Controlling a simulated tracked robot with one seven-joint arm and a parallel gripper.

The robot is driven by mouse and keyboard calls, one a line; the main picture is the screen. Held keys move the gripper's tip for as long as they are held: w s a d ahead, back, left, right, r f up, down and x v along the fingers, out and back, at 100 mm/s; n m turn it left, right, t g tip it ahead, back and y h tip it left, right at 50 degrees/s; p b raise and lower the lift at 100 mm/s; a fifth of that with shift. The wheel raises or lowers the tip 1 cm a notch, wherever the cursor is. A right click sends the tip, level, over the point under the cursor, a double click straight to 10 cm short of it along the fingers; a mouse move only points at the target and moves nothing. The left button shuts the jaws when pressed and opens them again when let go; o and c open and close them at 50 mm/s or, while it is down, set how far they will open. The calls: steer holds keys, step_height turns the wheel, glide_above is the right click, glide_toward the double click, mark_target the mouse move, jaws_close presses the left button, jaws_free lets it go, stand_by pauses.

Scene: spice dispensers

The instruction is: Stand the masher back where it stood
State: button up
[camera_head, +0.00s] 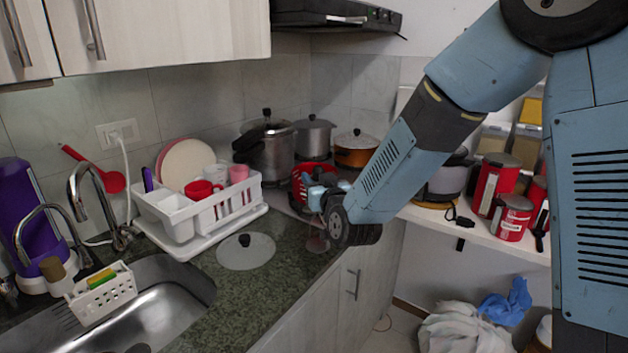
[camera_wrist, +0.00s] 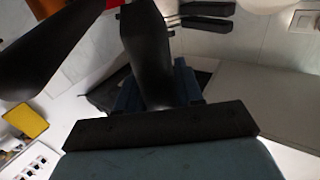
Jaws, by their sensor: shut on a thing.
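My gripper (camera_head: 316,193) is over the far right end of the green counter, near the cooking pots. In the wrist view my gripper (camera_wrist: 157,92) has its blue fingers shut on a thick black handle, which I take for the masher (camera_wrist: 148,45). The handle runs away from the jaws toward the top of that view. The masher's full shape is not clear in either view. In the head view my gripper and forearm hide much of what is there, and a red openwork thing shows just behind the fingers.
A white dish rack (camera_head: 212,215) with plates and cups stands left of my gripper. A glass lid (camera_head: 246,252) lies flat on the counter (camera_head: 265,285). Steel pots (camera_head: 270,155) and an orange pot (camera_head: 355,157) stand behind. Red tins (camera_head: 513,217) stand on the right shelf.

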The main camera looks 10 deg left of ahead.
steer(key=o, duration=1)
steer(key=shift+o, duration=0.2)
